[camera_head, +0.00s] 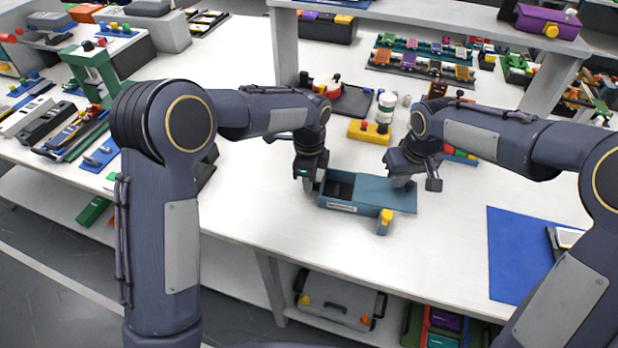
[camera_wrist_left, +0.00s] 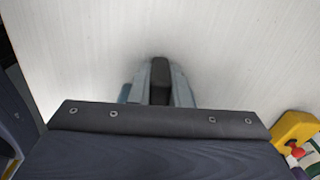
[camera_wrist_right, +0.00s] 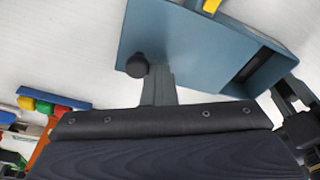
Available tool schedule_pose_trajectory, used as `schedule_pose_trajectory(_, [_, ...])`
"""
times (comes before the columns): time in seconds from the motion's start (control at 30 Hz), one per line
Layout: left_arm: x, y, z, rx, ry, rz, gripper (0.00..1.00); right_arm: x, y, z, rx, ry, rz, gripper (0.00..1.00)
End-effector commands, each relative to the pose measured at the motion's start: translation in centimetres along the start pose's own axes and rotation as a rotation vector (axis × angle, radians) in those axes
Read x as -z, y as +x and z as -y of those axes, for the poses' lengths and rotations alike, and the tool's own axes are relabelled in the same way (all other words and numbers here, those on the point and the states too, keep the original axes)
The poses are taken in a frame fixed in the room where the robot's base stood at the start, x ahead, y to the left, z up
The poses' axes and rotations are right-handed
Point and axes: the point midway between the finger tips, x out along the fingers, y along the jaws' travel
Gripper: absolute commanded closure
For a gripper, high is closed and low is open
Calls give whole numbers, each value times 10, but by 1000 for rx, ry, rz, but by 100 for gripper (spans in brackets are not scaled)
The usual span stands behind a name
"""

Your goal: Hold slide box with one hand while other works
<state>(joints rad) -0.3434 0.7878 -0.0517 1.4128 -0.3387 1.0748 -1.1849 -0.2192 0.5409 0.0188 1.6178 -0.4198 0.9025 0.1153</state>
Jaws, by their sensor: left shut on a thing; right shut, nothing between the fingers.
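The teal slide box (camera_head: 350,208) sits on the white table in the head view, with a dark opening at its left and a flat teal lid (camera_head: 388,191) over its right part. A yellow-topped block (camera_head: 385,219) is at its front. My left gripper (camera_head: 311,184) is shut on the box's left end; its fingers (camera_wrist_left: 160,85) hide most of the contact. My right gripper (camera_head: 402,180) is shut and empty at the lid's right end. In the right wrist view, the lid (camera_wrist_right: 170,35) has a round black knob (camera_wrist_right: 137,65) beside the fingers (camera_wrist_right: 159,88).
A blue mat (camera_head: 520,255) lies at the right of the table. A shelf (camera_head: 450,15) spans the back. The table left and front of the box is clear.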

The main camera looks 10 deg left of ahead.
Motion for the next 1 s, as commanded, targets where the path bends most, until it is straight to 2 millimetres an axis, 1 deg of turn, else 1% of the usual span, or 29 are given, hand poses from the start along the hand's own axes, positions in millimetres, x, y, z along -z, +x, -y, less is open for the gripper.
schedule_pose_trajectory(1.0, [-1,0,0,0,-1,1,100,-13,-3,-29,-2,3,1,100])
